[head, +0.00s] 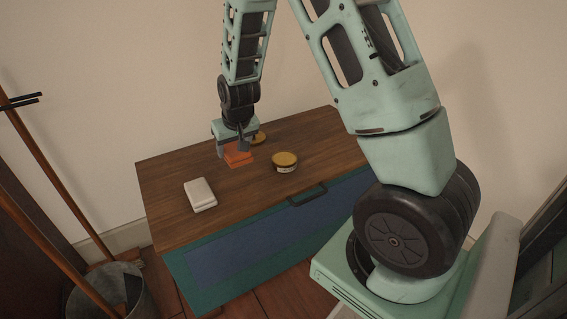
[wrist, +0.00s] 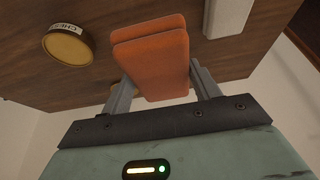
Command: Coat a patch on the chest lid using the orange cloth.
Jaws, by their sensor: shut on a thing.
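The orange cloth (head: 237,156) is a folded pad held between the fingers of my gripper (head: 232,149), low over the chest lid (head: 230,203). In the wrist view the orange cloth (wrist: 152,55) sits between the two grey fingers of my gripper (wrist: 163,92). The lid is brown wood on a teal chest with a blue front panel and a dark handle (head: 307,195). I cannot tell whether the cloth touches the lid. No coated patch can be made out.
A round tin (head: 285,162) with a yellowish top stands right of the cloth; a second tin (head: 258,138) is partly hidden behind my gripper. A white block (head: 200,194) lies at the lid's left. A metal bucket (head: 113,290) and wooden poles (head: 58,183) stand left of the chest.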

